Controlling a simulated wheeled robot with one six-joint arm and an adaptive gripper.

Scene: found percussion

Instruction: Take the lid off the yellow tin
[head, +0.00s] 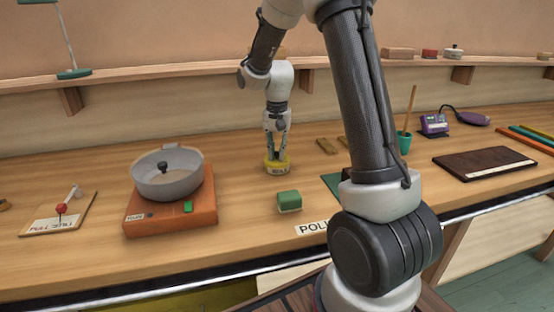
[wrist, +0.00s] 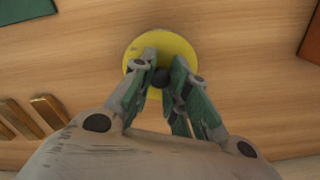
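The yellow tin (head: 277,168) is a low round tin with a label on its front, standing upright on the bench in the middle of the head view. From above, in the wrist view, its round yellow lid (wrist: 134,52) shows with a small dark knob (wrist: 161,78) at its centre. My gripper (head: 277,150) points straight down over the tin. In the wrist view its two green-padded fingers (wrist: 164,66) stand on either side of the knob and look closed on it. The lid appears to sit on the tin. The fingers hide part of the lid.
A grey pan (head: 167,182) stands on an orange scale-like base (head: 170,213) to the left. A green block (head: 289,202) lies just in front of the tin. Small wooden bars (head: 326,146) lie to its right, with a teal cup (head: 404,143) further right. A shelf runs behind.

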